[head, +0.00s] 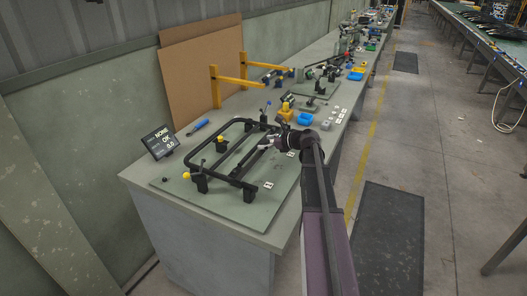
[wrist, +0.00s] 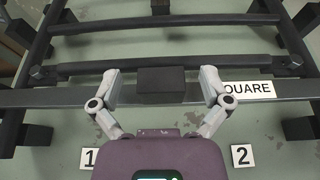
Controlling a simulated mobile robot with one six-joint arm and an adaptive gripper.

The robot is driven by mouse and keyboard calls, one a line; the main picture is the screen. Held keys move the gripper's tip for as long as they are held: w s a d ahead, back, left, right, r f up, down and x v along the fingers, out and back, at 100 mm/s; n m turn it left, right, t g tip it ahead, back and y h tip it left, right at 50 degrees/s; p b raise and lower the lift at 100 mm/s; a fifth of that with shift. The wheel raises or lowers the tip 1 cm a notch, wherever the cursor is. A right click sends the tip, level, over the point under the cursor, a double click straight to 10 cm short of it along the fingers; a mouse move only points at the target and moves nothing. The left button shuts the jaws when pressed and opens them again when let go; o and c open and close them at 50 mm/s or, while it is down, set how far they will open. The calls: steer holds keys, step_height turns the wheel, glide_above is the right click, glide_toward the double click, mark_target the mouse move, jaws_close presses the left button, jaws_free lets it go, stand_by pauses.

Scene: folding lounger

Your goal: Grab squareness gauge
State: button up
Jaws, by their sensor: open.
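A long dark bar (wrist: 62,97) with a white label reading "UARE", its start covered by my finger, lies across the wrist view; I take it to be the squareness gauge. A black block (wrist: 160,80) stands out at its middle. My gripper (wrist: 160,76) is open, with one finger on each side of the block and a gap on both sides. In the head view my gripper (head: 266,143) is at the right side of a black tubular frame (head: 215,150), and my arm hides part of that side.
The frame rests on black supports on a green plate (head: 222,205). A small display (head: 160,142) stands at the left. Yellow posts (head: 215,87) and other parts crowd the bench behind.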

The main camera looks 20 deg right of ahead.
mark_target(265, 142)
stand_by(0.3)
jaws_close()
steer(key=shift+r, duration=0.2)
step_height(265, 142, up, 4)
steer(key=p, duration=0.4)
steer(key=shift+f, duration=0.25)
steer(key=s+d+r+p, duration=0.1)
steer(key=s+d, duration=0.7)
steer(key=s, duration=0.5)
steer(key=shift+s+d, duration=0.2)
steer(key=shift+s, duration=0.15)
